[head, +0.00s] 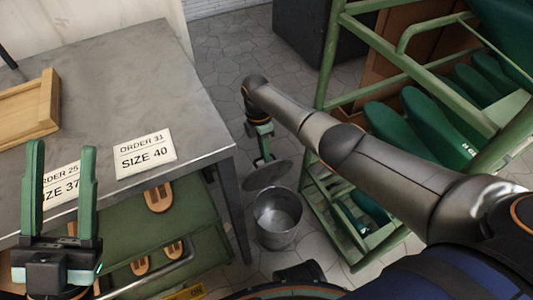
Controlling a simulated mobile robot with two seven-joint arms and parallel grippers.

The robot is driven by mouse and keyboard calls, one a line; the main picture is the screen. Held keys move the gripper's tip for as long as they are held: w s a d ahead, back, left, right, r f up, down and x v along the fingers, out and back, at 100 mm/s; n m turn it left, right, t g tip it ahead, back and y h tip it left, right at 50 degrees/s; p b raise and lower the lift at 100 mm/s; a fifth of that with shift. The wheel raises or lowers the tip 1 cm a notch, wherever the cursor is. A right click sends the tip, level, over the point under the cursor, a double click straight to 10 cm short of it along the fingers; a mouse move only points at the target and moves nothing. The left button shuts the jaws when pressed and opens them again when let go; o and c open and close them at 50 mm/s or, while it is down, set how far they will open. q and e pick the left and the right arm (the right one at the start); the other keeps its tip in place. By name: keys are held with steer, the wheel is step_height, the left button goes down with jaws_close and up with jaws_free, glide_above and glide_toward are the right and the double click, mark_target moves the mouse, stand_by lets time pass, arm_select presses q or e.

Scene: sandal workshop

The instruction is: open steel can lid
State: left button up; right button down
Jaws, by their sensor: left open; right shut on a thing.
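A steel can (278,217) stands on the tiled floor, just right of the table's near right leg. Its mouth is uncovered, and I can see into it. The round grey lid (267,175) is above and behind the mouth, at a slant. I cannot tell if it still touches the rim at the back. My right gripper (264,155), green-fingered, reaches down and is shut on the lid from above. My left gripper (62,148) is open and empty at the far left, fingers pointing up the picture, in front of the table.
A grey metal table (110,80) holds a wooden tray (35,108), a SIZE 40 card (145,155) and a SIZE 37 card (62,186). Below is a green shelf (120,245) with sandal soles. A green rack (322,100) with green shapes stands right of the can.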

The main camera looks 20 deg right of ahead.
steer(key=shift+s+f, duration=0.25)
steer(key=shift+f, duration=0.05)
steer(key=c, duration=0.9)
jaws_free()
steer(key=shift+w+r, duration=0.1)
steer(key=shift+w, duration=0.05)
steer(key=p+v, duration=0.5)
steer(key=v, duration=0.7)
steer(key=shift+w+r, duration=0.1)
steer(key=shift+r, duration=0.15)
